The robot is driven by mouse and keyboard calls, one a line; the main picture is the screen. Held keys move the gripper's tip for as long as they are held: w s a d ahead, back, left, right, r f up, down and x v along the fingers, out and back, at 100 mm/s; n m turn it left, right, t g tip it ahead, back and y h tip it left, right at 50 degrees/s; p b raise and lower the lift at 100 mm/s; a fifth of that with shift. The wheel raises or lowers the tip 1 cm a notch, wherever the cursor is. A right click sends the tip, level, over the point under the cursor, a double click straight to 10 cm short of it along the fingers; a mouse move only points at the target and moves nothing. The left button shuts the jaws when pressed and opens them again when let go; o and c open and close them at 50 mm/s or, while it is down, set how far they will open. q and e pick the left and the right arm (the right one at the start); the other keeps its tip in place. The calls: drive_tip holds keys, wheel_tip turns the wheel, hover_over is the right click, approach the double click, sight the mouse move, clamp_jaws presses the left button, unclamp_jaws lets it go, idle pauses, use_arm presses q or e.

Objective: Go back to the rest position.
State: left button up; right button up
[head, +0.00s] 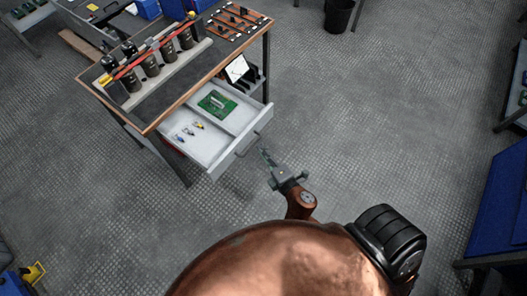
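My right gripper (267,155) is in the middle of the head view, over the floor just right of the open drawer's front. Its fingers point up and left, close to the drawer handle (247,146); I cannot tell whether they touch it or how far apart they are. I see nothing held in them. My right arm comes up from the bottom. My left gripper is not in view.
The workbench (152,124) stands upper left with its grey drawer (201,150) pulled out. In the drawer are a green circuit board (216,104) and several small parts. Black capacitors (150,64) stand on top. A black bin (338,14) is at the back.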

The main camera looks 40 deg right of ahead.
drive_tip(key=s+d+f+m+g+p, duration=0.15)
drive_tip(key=s+f, duration=0.25)
drive_tip(key=f, duration=0.7)
drive_tip(key=s+d+f+m+g+p, duration=0.1)
drive_tip(key=s+f+m+g+p, duration=0.2)
drive_tip(key=f, duration=0.7)
drive_tip(key=s+d+f+m+g, duration=0.25)
drive_tip(key=s+f, duration=0.25)
drive_tip(key=f, duration=0.6)
drive_tip(key=s+f+m+g+p, duration=0.1)
drive_tip(key=s+f, duration=0.4)
drive_tip(key=s, duration=0.7)
drive_tip(key=s+f+m+g+p, duration=0.2)
drive_tip(key=s+f+m+g, duration=0.2)
drive_tip(key=s, duration=0.8)
drive_tip(key=s+f+m+g+y+p, duration=0.1)
drive_tip(key=s+f+m+g+p, duration=0.1)
drive_tip(key=s+f+m, duration=0.2)
drive_tip(key=s+d+f, duration=0.1)
drive_tip(key=s+f, duration=0.2)
drive_tip(key=s, duration=0.5)
drive_tip(key=shift+s+m+g, duration=0.3)
drive_tip(key=shift+g, duration=0.1)
drive_tip(key=shift+f, duration=0.1)
